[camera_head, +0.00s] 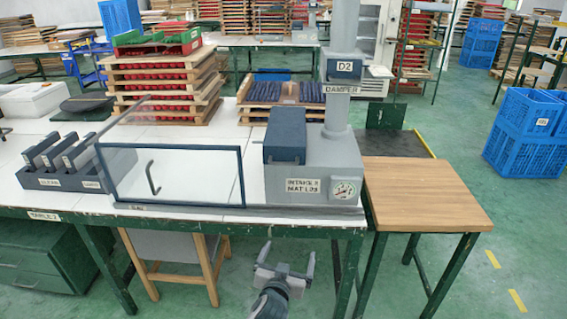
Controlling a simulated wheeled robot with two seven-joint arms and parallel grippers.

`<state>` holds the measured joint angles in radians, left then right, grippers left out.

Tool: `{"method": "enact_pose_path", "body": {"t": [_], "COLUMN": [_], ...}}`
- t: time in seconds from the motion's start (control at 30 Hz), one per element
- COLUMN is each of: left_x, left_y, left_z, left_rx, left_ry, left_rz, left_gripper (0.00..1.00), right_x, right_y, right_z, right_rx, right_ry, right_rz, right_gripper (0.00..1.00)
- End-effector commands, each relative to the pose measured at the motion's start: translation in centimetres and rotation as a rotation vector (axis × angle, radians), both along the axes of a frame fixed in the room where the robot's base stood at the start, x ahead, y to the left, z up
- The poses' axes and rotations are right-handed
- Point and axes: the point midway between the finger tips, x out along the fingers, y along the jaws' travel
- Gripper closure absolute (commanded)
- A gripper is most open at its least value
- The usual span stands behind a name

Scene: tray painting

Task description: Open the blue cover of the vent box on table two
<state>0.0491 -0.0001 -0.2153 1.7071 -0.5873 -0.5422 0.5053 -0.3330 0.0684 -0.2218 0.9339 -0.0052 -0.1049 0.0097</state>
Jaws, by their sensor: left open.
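The vent box (345,160) is a grey block at the right end of the table. It carries a label, a round gauge (345,190) and a grey duct (338,112) rising from its back. The dark blue cover (285,138) sits upper left on the box and looks shut over it; its hinge cannot be made out. My left gripper (288,262) is open and empty, in front of the table's front edge, below and nearer than the vent box, not touching it. My right gripper is not in view.
A glass-fronted booth (178,178) with a handle stands left of the box. A rack (65,168) of grey holders is further left. Stacked red trays (160,85) are behind. A bare wooden side table (425,190) adjoins on the right. A stool (180,250) stands underneath.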

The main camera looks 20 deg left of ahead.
Motion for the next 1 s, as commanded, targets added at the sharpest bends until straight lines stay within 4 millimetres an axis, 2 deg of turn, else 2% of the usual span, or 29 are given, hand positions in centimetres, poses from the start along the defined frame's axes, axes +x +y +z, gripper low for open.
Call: {"method": "enact_pose_path", "body": {"t": [0.03, 0.1, 0.2, 0.3, 0.43, 1.0], "left_x": [1.2, 2.0, 2.4, 2.4, 2.4, 2.2], "left_y": [0.6, 1.4, 2.5, 3.2, 3.5, 3.3], "left_z": [4.6, 9.5, 14.6, 17.5, 18.7, 18.7], "left_rx": [-0.009, -0.022, -0.039, -0.053, -0.060, -0.059], "left_ry": [-0.066, -0.137, -0.215, -0.261, -0.281, -0.280], "left_rz": [0.033, 0.079, 0.128, 0.158, 0.174, 0.174], "left_gripper": [0.03, 0.03, 0.03, 0.03, 0.03, 0.03], "right_x": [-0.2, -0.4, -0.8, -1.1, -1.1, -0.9], "right_y": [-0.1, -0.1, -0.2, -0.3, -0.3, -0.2], "right_z": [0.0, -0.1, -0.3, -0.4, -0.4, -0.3], "right_rx": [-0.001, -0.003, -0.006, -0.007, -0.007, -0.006], "right_ry": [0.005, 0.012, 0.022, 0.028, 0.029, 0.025], "right_rz": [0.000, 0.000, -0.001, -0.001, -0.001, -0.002], "right_gripper": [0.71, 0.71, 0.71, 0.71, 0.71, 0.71]}}
